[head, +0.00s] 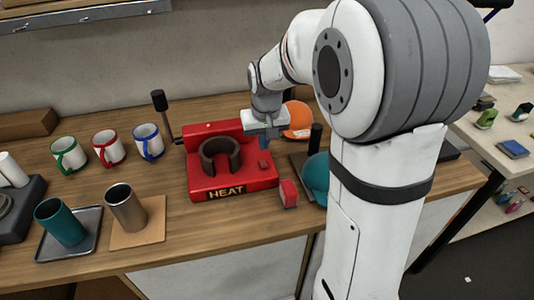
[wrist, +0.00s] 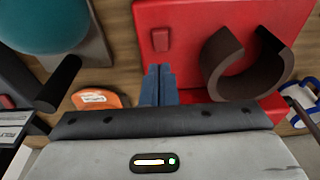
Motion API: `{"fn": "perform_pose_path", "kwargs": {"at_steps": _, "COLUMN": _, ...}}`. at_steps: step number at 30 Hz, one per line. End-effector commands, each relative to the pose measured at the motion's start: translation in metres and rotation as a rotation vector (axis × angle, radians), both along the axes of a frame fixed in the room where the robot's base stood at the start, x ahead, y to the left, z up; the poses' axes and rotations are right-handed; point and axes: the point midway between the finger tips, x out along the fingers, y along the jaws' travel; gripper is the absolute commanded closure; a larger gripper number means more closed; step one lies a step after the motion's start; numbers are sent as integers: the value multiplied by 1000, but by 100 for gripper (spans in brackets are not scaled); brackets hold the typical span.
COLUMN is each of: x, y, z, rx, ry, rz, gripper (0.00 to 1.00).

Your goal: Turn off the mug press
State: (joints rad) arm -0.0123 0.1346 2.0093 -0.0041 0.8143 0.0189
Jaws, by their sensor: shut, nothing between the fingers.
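The red mug press (head: 232,180) stands on the wooden bench, with "HEAT" on its front and a dark curved clamp (head: 208,160). A small raised red switch-like block (head: 264,160) sits on its right top face; it shows in the wrist view too (wrist: 160,40). Whether it is on or off cannot be told. A red block (head: 289,194) is at the press's front right; I cannot tell if it is joined. My gripper (head: 268,136) is above the press's back right part. Its blue fingertips (wrist: 158,72) are together and empty, a little apart from the small block in the wrist picture.
A black-handled lever (head: 160,102) rises at the press's left. Several white mugs (head: 109,147) stand left. Two tumblers (head: 126,208) stand front left. An orange cap (head: 298,118) and a teal cap (head: 315,176) are on the right, near a black upright handle (head: 316,137).

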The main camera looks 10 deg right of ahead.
Motion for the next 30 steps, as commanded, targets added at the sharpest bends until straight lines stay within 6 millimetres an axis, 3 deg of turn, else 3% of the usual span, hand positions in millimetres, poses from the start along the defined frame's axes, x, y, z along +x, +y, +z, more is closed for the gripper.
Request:
{"fn": "perform_pose_path", "kwargs": {"at_steps": 3, "x": -4, "y": 0, "z": -20, "rx": 0, "ry": 4, "rz": 0, "gripper": 100}}
{"fn": "perform_pose_path", "kwargs": {"at_steps": 9, "x": -8, "y": 0, "z": -39, "rx": 0, "ry": 1, "rz": 1, "gripper": 100}}
{"fn": "perform_pose_path", "kwargs": {"at_steps": 30, "x": -12, "y": -8, "z": -49, "rx": 0, "ry": -47, "rz": -15, "gripper": 100}}
